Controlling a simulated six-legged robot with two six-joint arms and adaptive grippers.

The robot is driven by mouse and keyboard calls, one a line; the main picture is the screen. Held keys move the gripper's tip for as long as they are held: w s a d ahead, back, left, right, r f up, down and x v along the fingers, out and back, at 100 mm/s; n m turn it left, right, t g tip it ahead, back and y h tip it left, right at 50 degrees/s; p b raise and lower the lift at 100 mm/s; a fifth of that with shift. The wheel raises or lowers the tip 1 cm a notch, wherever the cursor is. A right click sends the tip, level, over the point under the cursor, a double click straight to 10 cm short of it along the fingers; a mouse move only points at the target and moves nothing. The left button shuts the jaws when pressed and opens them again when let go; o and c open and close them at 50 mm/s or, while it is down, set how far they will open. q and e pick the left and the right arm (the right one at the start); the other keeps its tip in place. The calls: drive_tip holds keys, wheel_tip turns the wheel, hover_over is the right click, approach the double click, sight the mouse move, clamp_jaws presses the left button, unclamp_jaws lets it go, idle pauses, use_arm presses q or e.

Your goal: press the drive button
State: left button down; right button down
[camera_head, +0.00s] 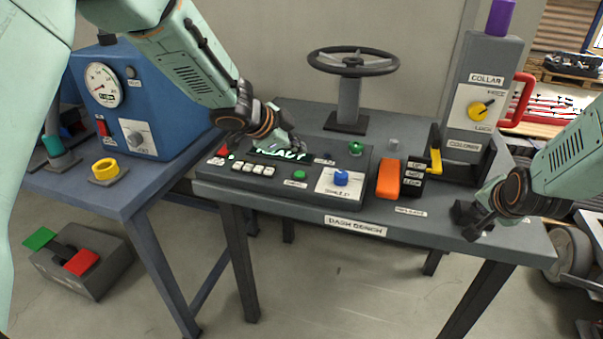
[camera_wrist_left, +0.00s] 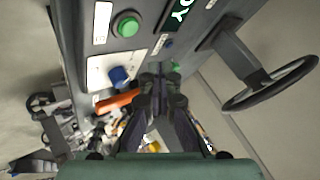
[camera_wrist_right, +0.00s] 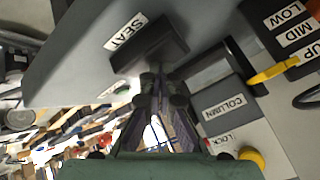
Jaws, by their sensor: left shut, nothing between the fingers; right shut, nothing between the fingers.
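A round green button (camera_head: 300,174) sits on the front of the dark control panel (camera_head: 262,184), with a small label too small to read. It also shows in the left wrist view (camera_wrist_left: 127,27). A second green round piece (camera_head: 355,148) stands at the panel's back right. I cannot read which is the drive button. My left gripper (camera_head: 298,146) is shut and empty, over the panel beside the lit green display (camera_head: 275,154); whether it touches is unclear. My right gripper (camera_head: 472,228) is shut and empty at the bench's right end, by a dark block labelled SEAT (camera_wrist_right: 150,45).
On the dash bench (camera_head: 450,245) stand a blue knob (camera_head: 341,178), an orange lever (camera_head: 388,180), a steering wheel (camera_head: 352,62) and a column unit (camera_head: 482,90) with a yellow knob. A blue gauge box (camera_head: 150,95) stands left. Pedals (camera_head: 80,262) lie on the floor.

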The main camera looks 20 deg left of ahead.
sight(297, 175)
use_arm(q)
drive_tip(key=shift+f, duration=1.95)
use_arm(e)
drive_tip(key=shift+s+f, duration=0.1)
